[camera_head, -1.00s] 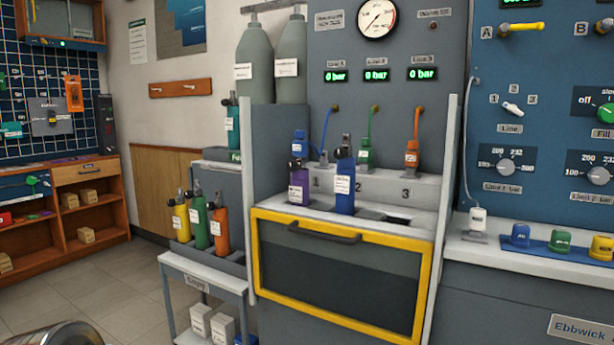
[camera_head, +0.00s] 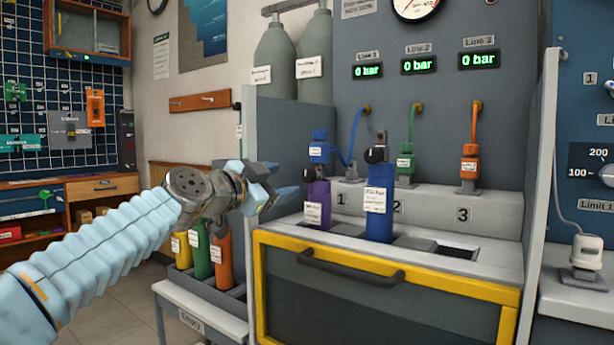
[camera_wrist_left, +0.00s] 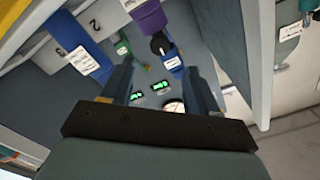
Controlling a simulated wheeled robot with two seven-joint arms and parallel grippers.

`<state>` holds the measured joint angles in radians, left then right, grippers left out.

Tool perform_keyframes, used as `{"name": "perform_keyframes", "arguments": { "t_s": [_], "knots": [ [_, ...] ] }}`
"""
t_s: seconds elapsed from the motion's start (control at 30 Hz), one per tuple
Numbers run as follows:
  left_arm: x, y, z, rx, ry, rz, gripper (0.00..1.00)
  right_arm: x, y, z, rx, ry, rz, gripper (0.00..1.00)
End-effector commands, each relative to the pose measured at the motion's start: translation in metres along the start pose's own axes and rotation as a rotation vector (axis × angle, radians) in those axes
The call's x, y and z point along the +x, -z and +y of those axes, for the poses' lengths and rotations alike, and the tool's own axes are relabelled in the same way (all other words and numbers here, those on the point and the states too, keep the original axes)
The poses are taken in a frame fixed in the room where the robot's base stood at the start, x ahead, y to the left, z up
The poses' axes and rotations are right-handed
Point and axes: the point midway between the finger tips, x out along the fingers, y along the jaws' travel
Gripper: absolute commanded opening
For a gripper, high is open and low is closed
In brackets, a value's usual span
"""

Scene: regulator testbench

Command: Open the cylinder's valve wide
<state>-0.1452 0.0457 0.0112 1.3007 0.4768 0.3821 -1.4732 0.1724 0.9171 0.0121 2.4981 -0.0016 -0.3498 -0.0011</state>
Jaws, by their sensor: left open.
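A purple cylinder (camera_head: 317,204) stands upright in bay 1 of the test bench, with a black valve knob (camera_head: 312,172) at its top. A blue connector (camera_head: 319,148) with a blue hose sits right above that valve. A blue cylinder (camera_head: 379,203) with a dark valve top (camera_head: 376,154) stands by bay 2. My left gripper (camera_head: 280,184) is open and empty, left of the purple cylinder and apart from it. In the left wrist view, the purple cylinder (camera_wrist_left: 149,19), its black knob (camera_wrist_left: 160,42) and the blue connector (camera_wrist_left: 173,62) appear beyond the open fingers. My right gripper is out of view.
The bench's yellow-framed door (camera_head: 385,290) with a dark handle is shut. A grey side panel (camera_head: 249,115) stands at the bench's left. A trolley (camera_head: 197,310) holds yellow, green and orange cylinders below my left arm. Green (camera_head: 405,162) and orange (camera_head: 469,165) connectors stand behind bays 2 and 3.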

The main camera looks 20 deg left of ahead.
Motion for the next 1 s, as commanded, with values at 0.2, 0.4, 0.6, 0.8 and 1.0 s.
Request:
{"name": "perform_keyframes", "arguments": {
  "t_s": [0.2, 0.4, 0.6, 0.8, 1.0],
  "knots": [
    [0.052, 0.002, -0.001, -0.002, -0.002, 0.0, 0.6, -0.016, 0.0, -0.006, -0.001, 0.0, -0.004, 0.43],
    [0.08, 0.001, 0.0, -0.002, -0.001, -0.002, 0.6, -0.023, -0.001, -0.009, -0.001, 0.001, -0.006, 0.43],
    [0.088, 0.0, 0.001, -0.002, 0.0, -0.001, 0.6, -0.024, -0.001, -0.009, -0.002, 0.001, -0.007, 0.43],
    [0.088, -0.001, 0.001, -0.002, 0.0, -0.001, 0.6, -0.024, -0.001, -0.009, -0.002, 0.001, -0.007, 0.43],
    [0.088, -0.001, 0.001, -0.002, 0.0, -0.001, 0.29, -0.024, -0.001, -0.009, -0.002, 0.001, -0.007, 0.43]
  ]
}}
